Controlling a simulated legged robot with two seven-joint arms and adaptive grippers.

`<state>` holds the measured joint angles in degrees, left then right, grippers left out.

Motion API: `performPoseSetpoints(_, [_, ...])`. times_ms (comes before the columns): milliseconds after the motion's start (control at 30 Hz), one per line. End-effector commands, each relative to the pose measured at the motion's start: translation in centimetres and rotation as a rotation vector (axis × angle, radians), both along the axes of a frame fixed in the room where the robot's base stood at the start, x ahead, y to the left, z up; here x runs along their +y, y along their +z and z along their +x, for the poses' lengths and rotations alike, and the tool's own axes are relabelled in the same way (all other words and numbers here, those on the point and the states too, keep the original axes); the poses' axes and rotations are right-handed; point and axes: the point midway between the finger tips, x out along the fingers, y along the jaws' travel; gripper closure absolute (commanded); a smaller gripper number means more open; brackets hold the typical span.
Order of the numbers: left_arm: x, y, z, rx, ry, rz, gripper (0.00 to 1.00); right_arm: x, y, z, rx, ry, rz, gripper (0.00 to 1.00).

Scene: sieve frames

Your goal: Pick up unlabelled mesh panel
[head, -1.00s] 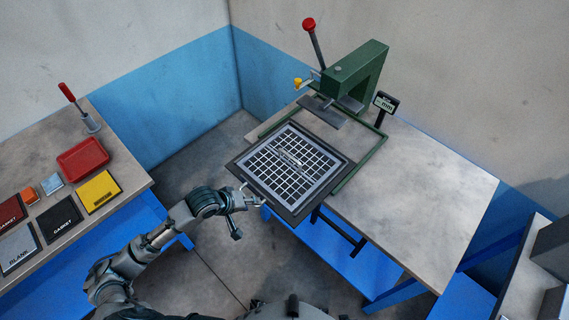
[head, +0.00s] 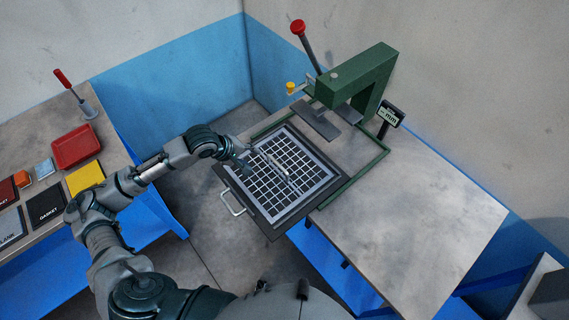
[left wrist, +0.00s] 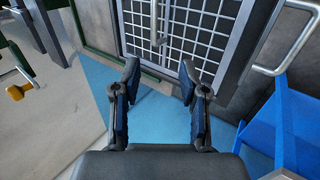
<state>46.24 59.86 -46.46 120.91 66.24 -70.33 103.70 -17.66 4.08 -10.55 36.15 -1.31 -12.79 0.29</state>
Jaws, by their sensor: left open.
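The mesh panel (head: 300,178) is a pale frame with a white grid, lying in a dark drawer-like tray (head: 272,231) at the press. It carries no readable label. A thin pale bar stands over the grid's middle. In the left wrist view the mesh panel (left wrist: 205,30) fills the top, with the bar (left wrist: 154,22) in front of it. My left gripper (head: 247,163) is over the panel's left edge, open and empty. In the left wrist view its fingertips (left wrist: 160,70) are spread below the grid. Their contact with the panel cannot be told. My right gripper is not in view.
The green press (head: 355,82) with its red-knobbed lever stands behind the tray. A pale handle (head: 232,203) sticks out at the tray's front left. The worktable (head: 420,210) is clear on the right. A left bench holds a red bin (head: 76,146) and several labelled cards.

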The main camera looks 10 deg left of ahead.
Motion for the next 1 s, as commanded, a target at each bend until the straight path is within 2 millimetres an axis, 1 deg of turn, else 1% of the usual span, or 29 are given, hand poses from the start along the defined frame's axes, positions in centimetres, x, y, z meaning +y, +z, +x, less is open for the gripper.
performPoseSetpoints(67, [-0.8,-0.6,0.4,0.001,-0.003,0.000,0.57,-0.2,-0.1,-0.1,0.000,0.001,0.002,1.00])
performPoseSetpoints(233, [-2.5,-3.7,2.0,0.001,-0.004,0.003,0.57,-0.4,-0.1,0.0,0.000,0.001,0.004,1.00])
performPoseSetpoints(400, [-3.7,-7.1,3.9,0.002,-0.003,0.001,0.57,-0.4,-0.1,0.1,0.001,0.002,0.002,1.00])
performPoseSetpoints(500, [-4.2,-8.6,4.7,0.001,-0.003,0.000,0.57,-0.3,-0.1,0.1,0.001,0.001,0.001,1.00])
performPoseSetpoints(600, [-4.4,-9.5,5.1,0.001,-0.002,0.001,0.57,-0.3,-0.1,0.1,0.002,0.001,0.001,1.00])
performPoseSetpoints(767, [-4.8,-10.4,5.6,0.000,-0.003,0.001,0.57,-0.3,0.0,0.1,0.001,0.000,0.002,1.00])
performPoseSetpoints(1000, [-6.4,-13.4,7.3,0.000,-0.003,0.003,0.57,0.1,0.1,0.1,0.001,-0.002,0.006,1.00])
